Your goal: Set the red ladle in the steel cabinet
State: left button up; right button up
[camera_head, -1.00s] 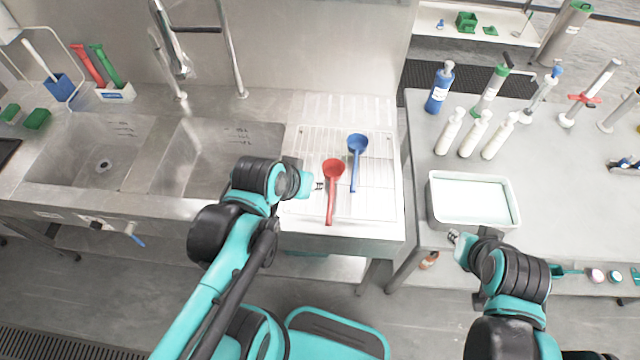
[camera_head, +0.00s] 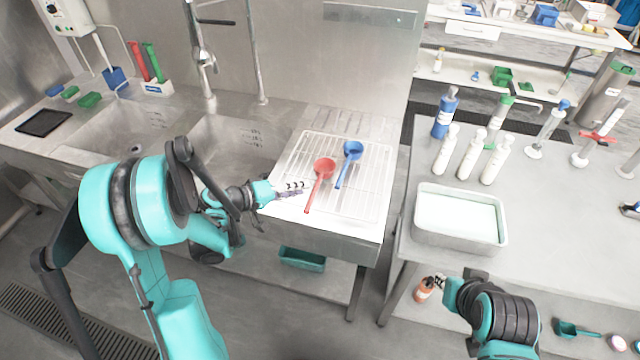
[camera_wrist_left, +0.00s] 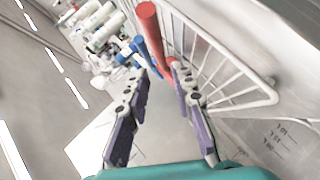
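The red ladle (camera_head: 319,181) lies on the white wire rack of the sink's drainboard, its bowl toward the back and its handle toward the front edge. My left gripper (camera_head: 302,186) is just left of the handle, apart from it. In the left wrist view its two purple-padded fingers (camera_wrist_left: 160,78) are spread, with the red ladle handle (camera_wrist_left: 153,32) ahead of the gap between them. My right gripper (camera_head: 440,282) hangs in front of the right table; its fingers are too small to read. I cannot identify the steel cabinet in any view.
A blue ladle (camera_head: 349,161) lies right of the red one on the rack (camera_head: 372,190). Sink basins are to the left. The right table holds a white tray (camera_head: 458,218) and several bottles. An orange bottle (camera_head: 425,289) stands below by my right gripper.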

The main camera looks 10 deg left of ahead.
aim_at(317, 184)
pick_arm(q)
jog(key=b+x, duration=0.2)
jog(key=x, duration=0.5)
jog(key=shift+w+d+f+b, duration=0.1)
jog(key=shift+w+f+b, duration=0.15)
jog(key=shift+f+b, duration=0.05)
jog(key=shift+r, duration=0.1)
jog(key=shift+c, duration=0.7)
grip_shut()
